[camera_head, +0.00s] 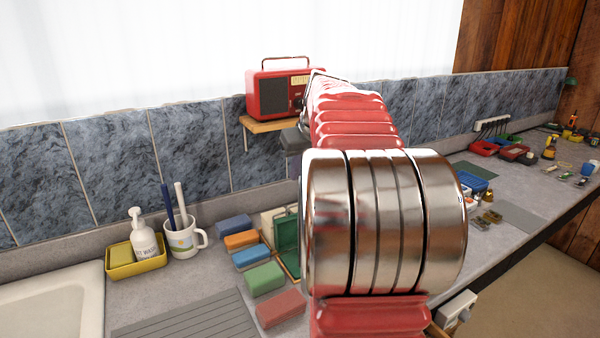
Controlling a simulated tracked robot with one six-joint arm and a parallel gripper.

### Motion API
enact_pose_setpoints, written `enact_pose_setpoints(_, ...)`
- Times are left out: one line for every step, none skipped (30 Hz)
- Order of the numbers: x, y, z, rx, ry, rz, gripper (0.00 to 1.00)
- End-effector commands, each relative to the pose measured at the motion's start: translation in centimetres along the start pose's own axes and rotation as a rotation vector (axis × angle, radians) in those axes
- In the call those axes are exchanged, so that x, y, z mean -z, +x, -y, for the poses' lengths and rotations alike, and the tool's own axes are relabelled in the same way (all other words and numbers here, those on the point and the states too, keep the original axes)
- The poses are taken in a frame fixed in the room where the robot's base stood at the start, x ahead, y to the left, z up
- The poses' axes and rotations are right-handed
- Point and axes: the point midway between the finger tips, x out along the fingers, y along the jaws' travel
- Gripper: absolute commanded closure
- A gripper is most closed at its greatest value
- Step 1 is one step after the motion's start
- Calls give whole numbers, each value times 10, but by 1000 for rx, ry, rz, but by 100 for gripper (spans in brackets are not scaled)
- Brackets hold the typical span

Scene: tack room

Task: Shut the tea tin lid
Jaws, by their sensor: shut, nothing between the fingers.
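A small cream and green box (287,236), which looks like the tea tin, is on the counter just left of my arm in the head view. A green panel of it stands up, which looks like the lid standing open. My arm covers its right side, so I cannot tell the lid's exact angle.
Coloured blocks (264,278) lie left of and in front of the box. A mug with pens (184,240) and a yellow tray with a soap bottle (136,252) stand farther left. A red radio (272,94) sits on a wall shelf. Tools and small trays (484,147) clutter the right counter.

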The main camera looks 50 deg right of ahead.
Motion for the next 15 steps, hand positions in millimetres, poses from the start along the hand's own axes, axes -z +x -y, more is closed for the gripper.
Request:
enact_pose_setpoints(-1, 9, 1, 2, 0, 3, 100)
enact_pose_setpoints(-1, 13, 1, 2, 0, 4, 100)
enact_pose_setpoints(0, 19, 1, 2, 0, 2, 100)
enact_pose_setpoints(0, 23, 1, 2, -1, 2, 100)
enact_pose_setpoints(0, 28, 1, 2, 0, 3, 100)
enact_pose_setpoints(-1, 34, 1, 2, 0, 3, 100)
enact_pose_setpoints(-1, 39, 0, 2, 0, 3, 100)
enact_pose_setpoints(-1, 43, 0, 2, 0, 3, 100)
enact_pose_setpoints(-1, 48, 0, 2, 0, 3, 100)
enact_pose_setpoints(0, 52, 0, 1, 0, 2, 100)
enact_pose_setpoints(-1, 56, 1, 2, 0, 2, 100)
enact_pose_setpoints(0, 61, 1, 2, 0, 3, 100)
enact_pose_setpoints(0, 64, 1, 2, 0, 2, 100)
enact_pose_setpoints(0, 68, 1, 1, 0, 2, 100)
enact_pose_setpoints(0, 72, 1, 1, -1, 1, 100)
